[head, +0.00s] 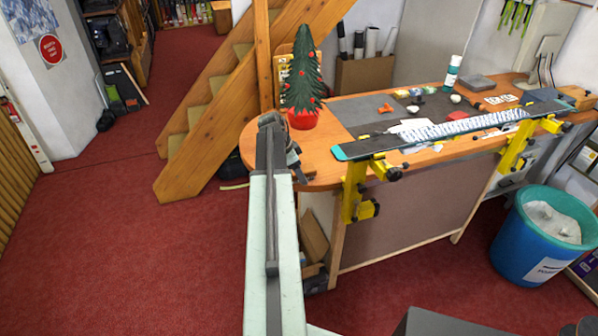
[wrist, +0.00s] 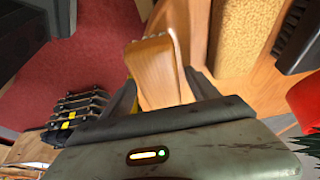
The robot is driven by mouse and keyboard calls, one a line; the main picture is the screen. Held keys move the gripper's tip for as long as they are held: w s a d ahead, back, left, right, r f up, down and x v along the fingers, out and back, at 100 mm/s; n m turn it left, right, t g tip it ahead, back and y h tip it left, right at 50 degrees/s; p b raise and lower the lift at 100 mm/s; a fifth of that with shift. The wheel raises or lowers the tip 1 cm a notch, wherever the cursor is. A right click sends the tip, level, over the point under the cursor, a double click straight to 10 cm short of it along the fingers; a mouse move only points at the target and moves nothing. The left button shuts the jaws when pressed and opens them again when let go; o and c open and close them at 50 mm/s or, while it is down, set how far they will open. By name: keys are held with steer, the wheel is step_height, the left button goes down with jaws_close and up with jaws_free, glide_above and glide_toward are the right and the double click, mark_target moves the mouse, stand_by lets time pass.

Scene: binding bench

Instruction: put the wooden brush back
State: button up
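The wooden brush (wrist: 158,70) shows in the wrist view as a brown wooden piece with a paler, uneven far end. My gripper (wrist: 165,90) has its dark fingers close against both sides of it. In the head view my gripper (head: 280,140) is at the rounded left end of the wooden bench (head: 318,172), just left of the small tree. The brush cannot be made out in the head view, where my arm hides that spot.
A small decorated tree (head: 303,75) in a red pot (head: 302,120) stands close beside my gripper. A ski (head: 370,145) lies across yellow clamps (head: 353,190) along the bench front. Wooden stairs (head: 215,105) rise behind. A blue bin (head: 540,245) stands at right. Red floor is clear at left.

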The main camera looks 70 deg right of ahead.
steer(key=p+v, duration=1.1)
steer(key=v, duration=0.1)
steer(key=shift+r, duration=0.2)
steer(key=w+a+f+n+t, duration=0.15)
steer(key=w+a+n, duration=1.05)
steer(key=w+a, duration=1.25)
steer(key=w+a+n+t+y, duration=0.2)
steer(key=a+n, duration=1.4)
steer(key=a, duration=2.3)
steer(key=shift+w+a+f+y, duration=0.2)
steer(key=shift+w+y, duration=0.2)
steer(key=shift+w, duration=0.25)
